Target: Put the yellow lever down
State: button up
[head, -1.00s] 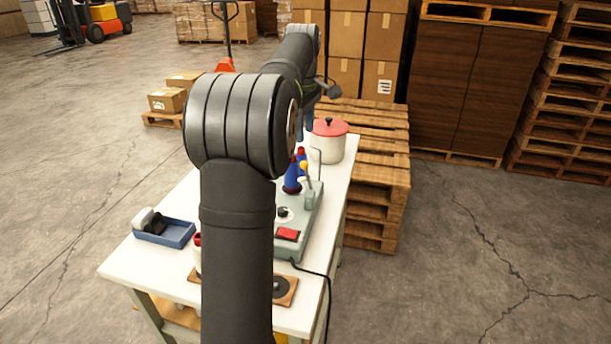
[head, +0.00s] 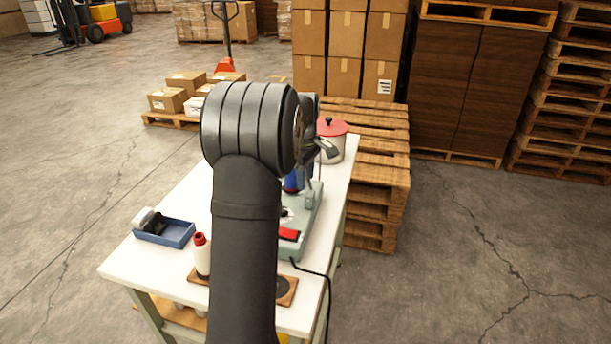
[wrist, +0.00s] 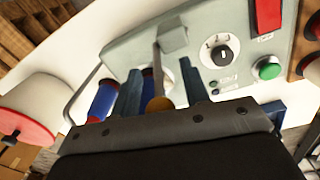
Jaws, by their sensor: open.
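The lever has a yellow knob (wrist: 159,104) on a thin metal rod that meets the grey-green machine (wrist: 127,48). In the wrist view my gripper (wrist: 161,72) is open, with one finger on each side of the knob and rod. Gaps show on both sides, and I see no grip on it. In the head view the lever is hidden behind my arm. The machine (head: 311,206) shows there on the white table.
A white pot with a red lid (head: 330,128) stands at the table's far end. A blue tray (head: 176,235) and a red-capped bottle (head: 202,258) are near the front. The machine carries a dial (wrist: 219,53), a green button (wrist: 267,69) and a red switch (head: 289,234).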

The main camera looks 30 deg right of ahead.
grip_shut()
jog(key=shift+w+a+f+g+h, duration=0.15)
jog(key=shift+w+a+g+h, duration=0.15)
jog(key=shift+g, duration=0.2)
jog(key=shift+w+a+f+g+h, duration=0.2)
jog(key=shift+f+g+h, duration=0.05)
jog(key=shift+g+h, duration=0.4)
grip_release()
jog(key=shift+r, duration=0.1)
jog(key=v, duration=1.7)
